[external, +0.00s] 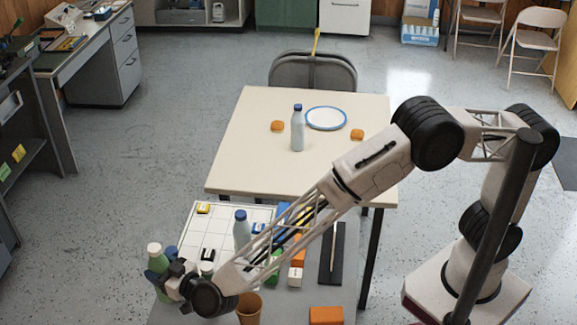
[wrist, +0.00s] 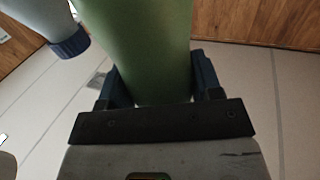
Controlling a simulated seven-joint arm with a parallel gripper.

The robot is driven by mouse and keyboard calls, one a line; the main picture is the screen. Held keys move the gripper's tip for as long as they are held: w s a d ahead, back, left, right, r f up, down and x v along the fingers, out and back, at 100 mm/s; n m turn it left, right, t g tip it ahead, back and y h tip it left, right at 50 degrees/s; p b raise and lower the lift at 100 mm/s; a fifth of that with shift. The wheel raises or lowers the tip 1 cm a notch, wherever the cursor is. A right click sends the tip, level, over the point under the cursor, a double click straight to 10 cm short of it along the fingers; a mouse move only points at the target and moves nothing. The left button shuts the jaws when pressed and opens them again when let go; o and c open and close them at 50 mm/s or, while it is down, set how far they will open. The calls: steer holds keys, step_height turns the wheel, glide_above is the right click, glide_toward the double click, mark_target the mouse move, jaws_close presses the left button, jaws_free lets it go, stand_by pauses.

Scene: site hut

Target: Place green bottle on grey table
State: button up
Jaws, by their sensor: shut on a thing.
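The green bottle (external: 158,263) has a white cap and stands roughly upright at the left edge of the near table. My gripper (external: 167,281) is shut around its body. In the wrist view the green bottle (wrist: 155,50) runs between the two dark fingers of my gripper (wrist: 158,88). Its lower end is hidden in the external view, so I cannot tell if it touches anything. The near grey table (external: 285,309) holds a white gridded board and many small things. The far table (external: 240,150) has a cream top.
A pale blue bottle (external: 241,228) with a blue cap stands on the gridded board (external: 187,232). A brown cup (external: 249,309) and orange block (external: 326,315) are near the front. The far table carries another blue-capped bottle (external: 297,130), a blue-rimmed plate (external: 326,118) and orange blocks; its left side is clear.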

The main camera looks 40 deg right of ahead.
steer(key=shift+f, duration=0.2)
steer(key=shift+f, duration=3.15)
steer(key=shift+f, duration=1.85)
steer(key=shift+f, duration=0.2)
steer(key=o, duration=0.9)
steer(key=shift+r, duration=0.25)
